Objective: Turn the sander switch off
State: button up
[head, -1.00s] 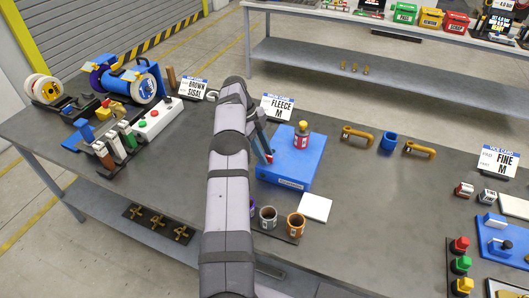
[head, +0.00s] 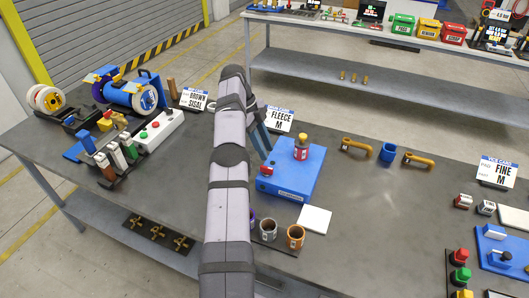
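A blue box (head: 308,175) with a label plate on its front edge stands mid-bench. A small red part (head: 266,170), which looks like a switch, is at its left side; which way it is set is too small to tell. My gripper (head: 264,146) is above and just behind this red part in the picture, with a small gap between them. Its blue-grey fingers point down and look empty. My arm hides its base, and I cannot judge the finger gap.
A red-labelled bottle (head: 301,148) stands on the blue box. A white pad (head: 315,219) and several cups (head: 296,236) are in front. Orange handles (head: 357,148) lie right.

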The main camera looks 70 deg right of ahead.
notch_tip(320, 180, up, 2)
jog(key=shift+p, duration=0.65)
